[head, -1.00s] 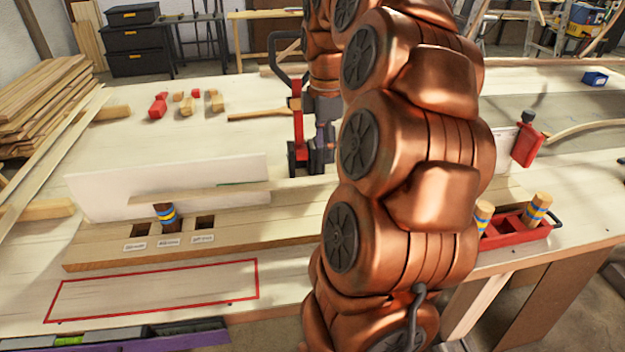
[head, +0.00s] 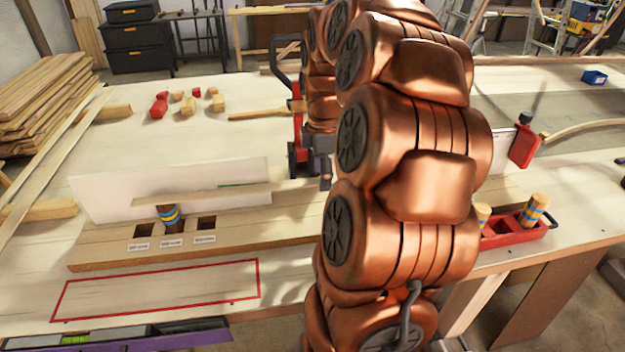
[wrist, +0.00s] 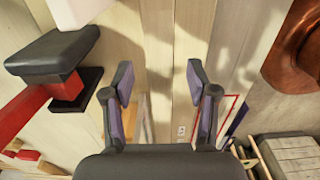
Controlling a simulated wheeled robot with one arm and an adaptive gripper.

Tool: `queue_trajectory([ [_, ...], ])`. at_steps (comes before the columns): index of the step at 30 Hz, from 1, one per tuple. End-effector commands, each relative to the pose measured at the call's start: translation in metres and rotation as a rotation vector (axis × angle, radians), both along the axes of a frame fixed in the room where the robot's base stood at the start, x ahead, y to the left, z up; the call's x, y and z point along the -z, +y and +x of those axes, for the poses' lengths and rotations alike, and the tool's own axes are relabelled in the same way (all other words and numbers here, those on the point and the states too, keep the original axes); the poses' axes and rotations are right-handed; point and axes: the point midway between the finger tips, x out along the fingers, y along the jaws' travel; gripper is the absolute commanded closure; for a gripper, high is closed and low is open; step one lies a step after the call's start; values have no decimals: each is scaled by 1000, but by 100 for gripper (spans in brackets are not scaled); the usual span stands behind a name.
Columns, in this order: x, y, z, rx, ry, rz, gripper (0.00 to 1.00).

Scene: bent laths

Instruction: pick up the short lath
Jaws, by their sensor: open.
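A short, thin pale lath (head: 215,196) lies level in front of a white upright panel (head: 120,192) in the head view. It passes across the top of a dark peg with a blue and yellow band (head: 169,217). My gripper (wrist: 160,84) is open and empty in the wrist view, its two fingers apart above pale wood planks. In the head view my arm hides most of the gripper; only a grey-purple part shows beside the red clamp (head: 294,160). I cannot clearly make out the short lath in the wrist view.
A wooden block with labelled square holes (head: 195,250) holds the peg. A red outline (head: 155,290) marks bare bench in front. A red tray (head: 515,232) with banded pegs stands at right. In the wrist view a red and black clamp (wrist: 60,70) is close to the left finger.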

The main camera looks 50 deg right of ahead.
Motion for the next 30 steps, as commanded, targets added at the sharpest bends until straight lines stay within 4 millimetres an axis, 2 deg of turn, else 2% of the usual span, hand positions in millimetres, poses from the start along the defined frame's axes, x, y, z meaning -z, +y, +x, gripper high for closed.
queue_trajectory([
  [4, 0, 0, 0, 0, 0, 0, 43],
  [21, 0, 0, 0, -1, -1, -1, 100],
  [30, -1, 0, 0, -1, -1, -1, 100],
])
